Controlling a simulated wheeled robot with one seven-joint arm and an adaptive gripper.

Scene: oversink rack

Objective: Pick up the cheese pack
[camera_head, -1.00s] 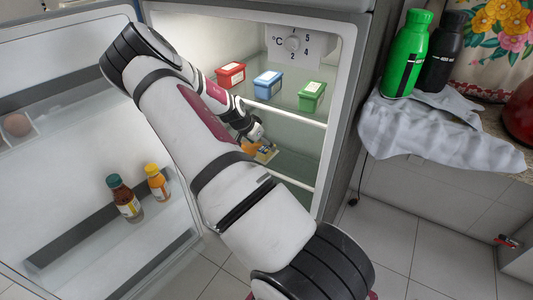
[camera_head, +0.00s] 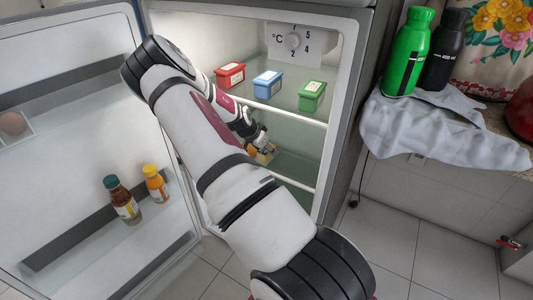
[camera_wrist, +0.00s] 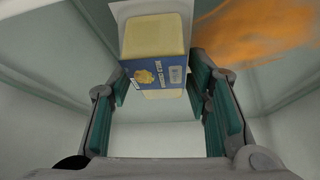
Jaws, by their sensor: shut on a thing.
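The cheese pack (camera_wrist: 155,40) is a pale yellow block with a blue printed label, in a clear tray. In the wrist view it sits upper middle, between the two green-padded fingers of my gripper (camera_wrist: 160,82). My gripper is shut on the pack. In the head view my gripper (camera_head: 261,144) is inside the fridge, at the level below the shelf with the tubs. There the pack (camera_head: 266,155) shows only as a small pale patch, mostly hidden by my gripper. I cannot tell whether it touches the surface below.
Red (camera_head: 231,75), blue (camera_head: 267,85) and green (camera_head: 312,96) tubs stand on the glass shelf above. The open fridge door (camera_head: 80,120) at left holds two bottles (camera_head: 122,198). The fridge side wall bounds the right.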

